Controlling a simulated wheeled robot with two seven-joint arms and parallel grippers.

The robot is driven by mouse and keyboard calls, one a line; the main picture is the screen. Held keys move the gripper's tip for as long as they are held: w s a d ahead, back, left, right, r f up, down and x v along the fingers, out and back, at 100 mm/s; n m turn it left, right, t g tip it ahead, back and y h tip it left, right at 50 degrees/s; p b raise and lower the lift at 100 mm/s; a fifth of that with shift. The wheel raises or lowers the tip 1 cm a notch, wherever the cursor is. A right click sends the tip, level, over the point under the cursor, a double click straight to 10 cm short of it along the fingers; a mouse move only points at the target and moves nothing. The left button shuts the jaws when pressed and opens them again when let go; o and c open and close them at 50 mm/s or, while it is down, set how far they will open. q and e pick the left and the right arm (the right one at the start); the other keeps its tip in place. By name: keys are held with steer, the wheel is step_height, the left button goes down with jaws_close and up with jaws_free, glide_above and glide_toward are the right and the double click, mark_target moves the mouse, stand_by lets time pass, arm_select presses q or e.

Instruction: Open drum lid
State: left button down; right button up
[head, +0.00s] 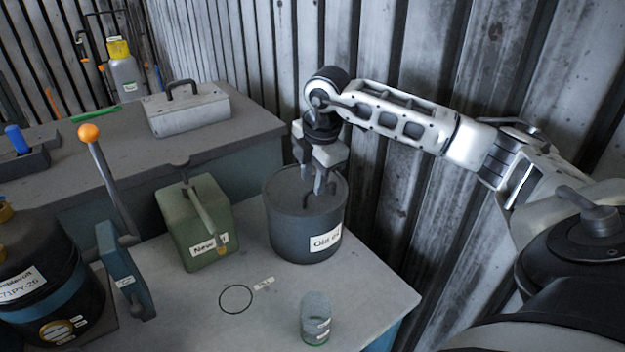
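The drum (290,240) is a dark grey round container with a white label that seems to read "Old oil". It stands on the light grey bench against the corrugated wall. Its flat lid (283,193) is on, with a small dark handle (311,200) on top. My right gripper (315,188) comes in from the right and points down just over the lid, close to the handle. Its fingers look apart, with nothing clearly held between them. Whether they touch the handle cannot be told. My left gripper is not in view.
A green can (203,232) labelled "New" stands left of the drum. A small grey-green jar (315,318) stands at the bench's front, near a drawn circle (235,299). An orange-knobbed lever (107,185) and a black-blue machine (45,285) are at left. A grey toolbox (187,112) sits behind.

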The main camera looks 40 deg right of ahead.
steer(key=shift+w+f, duration=0.15)
steer(key=shift+f, duration=0.8)
steer(key=shift+c, duration=0.3)
jaws_close()
steer(key=shift+r, duration=0.1)
